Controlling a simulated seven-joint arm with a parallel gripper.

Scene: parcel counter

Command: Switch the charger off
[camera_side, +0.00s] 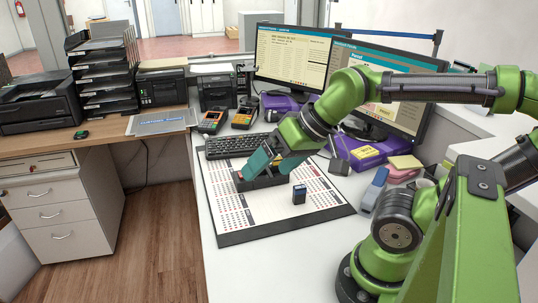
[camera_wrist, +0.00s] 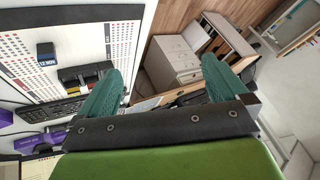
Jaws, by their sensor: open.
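A low black unit with a red part and a yellow part on its top, possibly the charger, lies on the white printed mat (camera_side: 236,222). It shows in the wrist view (camera_wrist: 84,73), left of the left finger and partly hidden by it. No switch position can be made out. My gripper (camera_side: 270,170) has teal fingers and is over or beside this unit in the side view, hiding part of it; contact cannot be told. In the wrist view my gripper (camera_wrist: 164,66) is open, with nothing held between its fingers.
A small dark date block (camera_side: 299,194) stands on the mat, right of the gripper. A keyboard (camera_side: 238,145), two card terminals (camera_side: 211,122) and monitors (camera_side: 293,57) are behind. Purple devices (camera_side: 370,152) and a stapler-like blue item (camera_side: 375,188) lie right. The front mat is clear.

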